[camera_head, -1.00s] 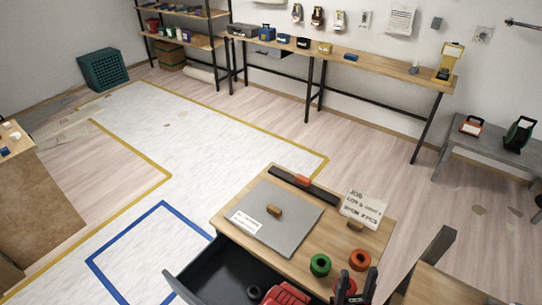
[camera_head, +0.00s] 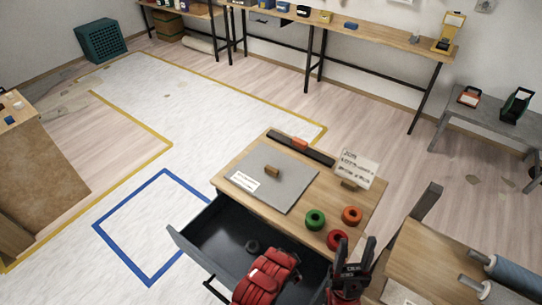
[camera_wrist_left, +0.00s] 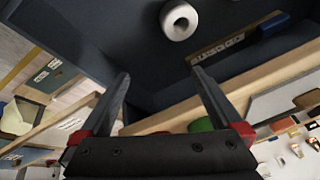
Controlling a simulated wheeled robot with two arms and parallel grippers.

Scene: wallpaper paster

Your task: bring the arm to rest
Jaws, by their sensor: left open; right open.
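My right gripper (camera_head: 355,252) shows at the lower middle of the head view. Its dark fingers are apart and empty, beside the front right part of the wooden worktop (camera_head: 225,182). My left gripper (camera_wrist_left: 161,73) shows in the left wrist view, its two dark fingers spread with nothing between them. Dark drawer-like walls (camera_wrist_left: 75,28) and a white roll (camera_wrist_left: 180,20) lie beyond its tips. In the head view a red, black-banded shape (camera_head: 266,278) covers part of the open drawer (camera_head: 212,222); I cannot tell for sure whether it is my left arm.
A green ring (camera_head: 315,219), an orange ring (camera_head: 352,215) and a red ring (camera_head: 337,240) lie near the right gripper. A grey plate (camera_head: 290,190) and a card (camera_head: 357,168) are on the worktop. A side table (camera_head: 420,255) with rolls stands right. Floor is open left.

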